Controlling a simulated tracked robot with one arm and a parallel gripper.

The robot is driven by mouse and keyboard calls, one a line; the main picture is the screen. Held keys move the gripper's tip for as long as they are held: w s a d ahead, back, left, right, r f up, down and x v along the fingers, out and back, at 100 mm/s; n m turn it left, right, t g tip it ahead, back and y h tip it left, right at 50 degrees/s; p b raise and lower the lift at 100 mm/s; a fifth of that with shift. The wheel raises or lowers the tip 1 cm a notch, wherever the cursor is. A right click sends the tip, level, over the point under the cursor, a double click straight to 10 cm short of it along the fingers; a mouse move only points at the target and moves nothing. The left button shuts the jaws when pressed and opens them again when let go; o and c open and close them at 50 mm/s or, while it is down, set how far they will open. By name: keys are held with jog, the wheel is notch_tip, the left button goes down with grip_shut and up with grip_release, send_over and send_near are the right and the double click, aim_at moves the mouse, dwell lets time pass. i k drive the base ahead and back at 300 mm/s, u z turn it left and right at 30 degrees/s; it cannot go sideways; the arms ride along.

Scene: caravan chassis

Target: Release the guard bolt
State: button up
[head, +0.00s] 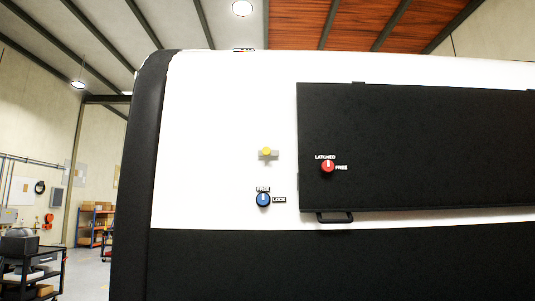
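A yellow-headed knob on a small grey bracket (266,153) sits on the white wall of the caravan, left of a black panel (420,130). Below it is a round blue knob (263,200), labelled FREE above and LOCK to its right. Its white mark appears to point up at FREE. A red knob (328,166) sits on the black panel, labelled LATCHED above and FREE to its right. Its white mark appears to point up at LATCHED. No label names the guard bolt. My gripper is not in view.
A black handle (334,217) is at the panel's lower edge, and the panel looks closed. A dark rounded corner post (143,160) bounds the wall on the left. A black cart (32,262) and shelves with boxes (97,224) stand in the far left background.

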aim_at(266, 152)
jog(key=z, duration=0.15)
jog(key=i, duration=1.9)
jog(key=u, duration=0.5)
